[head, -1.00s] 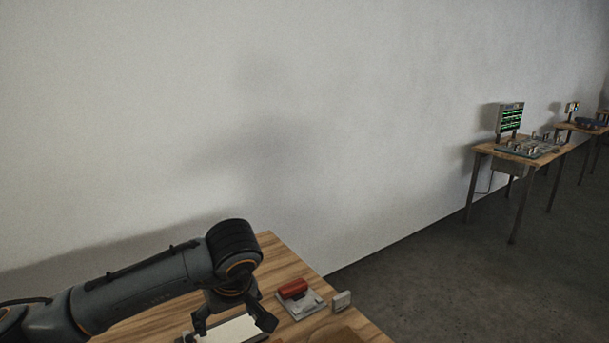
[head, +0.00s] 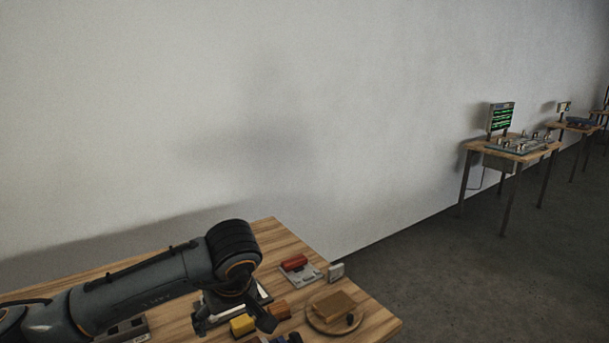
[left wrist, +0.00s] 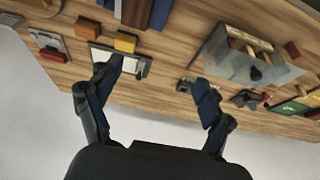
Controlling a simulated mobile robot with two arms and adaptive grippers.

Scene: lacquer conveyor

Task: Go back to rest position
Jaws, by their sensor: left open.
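My left gripper (head: 233,320) is open and empty, above the wooden table (head: 370,318) in the head view. Its arm comes in from the left. In the left wrist view its two fingers (left wrist: 156,75) are spread wide with nothing between them. One fingertip overlaps a white-topped pad (left wrist: 131,67) in that picture; whether it touches is unclear. My right gripper is not in view.
Near the gripper are a yellow block (head: 242,325), an orange block (head: 278,310), a red piece (head: 294,262) on a grey plate and a round wooden board (head: 322,326). A grey box (left wrist: 225,62) shows in the wrist view. Another table (head: 512,150) stands far right.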

